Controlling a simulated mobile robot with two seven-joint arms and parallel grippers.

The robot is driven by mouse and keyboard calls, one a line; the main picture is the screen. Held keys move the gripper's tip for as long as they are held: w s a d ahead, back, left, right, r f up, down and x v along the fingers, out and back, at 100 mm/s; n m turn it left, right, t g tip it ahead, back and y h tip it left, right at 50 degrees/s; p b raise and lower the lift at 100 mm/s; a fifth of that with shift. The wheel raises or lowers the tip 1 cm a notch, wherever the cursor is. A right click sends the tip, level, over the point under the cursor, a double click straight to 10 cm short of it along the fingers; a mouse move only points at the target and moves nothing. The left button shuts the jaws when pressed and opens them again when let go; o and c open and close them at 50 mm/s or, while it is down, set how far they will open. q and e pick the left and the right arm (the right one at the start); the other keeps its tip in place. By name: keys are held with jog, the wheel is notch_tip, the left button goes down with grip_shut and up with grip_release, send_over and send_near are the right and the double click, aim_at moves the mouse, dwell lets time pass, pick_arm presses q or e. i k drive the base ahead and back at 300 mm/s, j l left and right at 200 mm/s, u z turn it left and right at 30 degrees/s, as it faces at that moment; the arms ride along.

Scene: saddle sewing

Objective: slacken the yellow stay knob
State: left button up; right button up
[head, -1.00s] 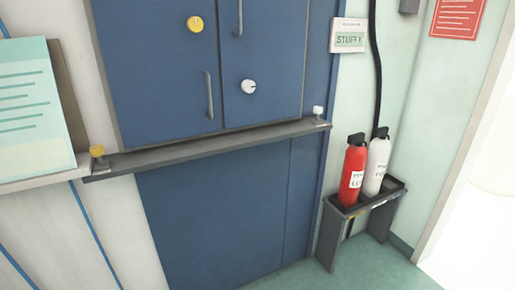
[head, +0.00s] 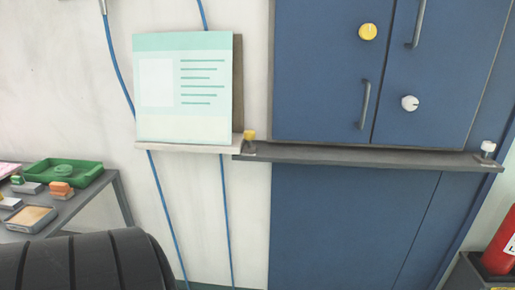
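A round yellow knob (head: 368,31) sits on the left blue cabinet door, near its top right. A second, smaller yellow knob (head: 249,135) stands at the left end of a grey bar (head: 365,158) that runs across the cabinet front. I cannot tell from the picture which of the two is the stay knob. A white knob (head: 409,103) is on the right door, and another white knob (head: 488,147) is at the bar's right end. Neither of my grippers is in view.
A display board (head: 185,85) stands on a small ledge left of the cabinet (head: 340,220). A side table at left holds a green tray (head: 63,173) and small items. A dark ribbed curved shape (head: 85,262) fills the lower left. A red bottle (head: 500,245) is at far right.

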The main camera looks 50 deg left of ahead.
aim_at(249, 134)
jog(key=u, duration=1.85)
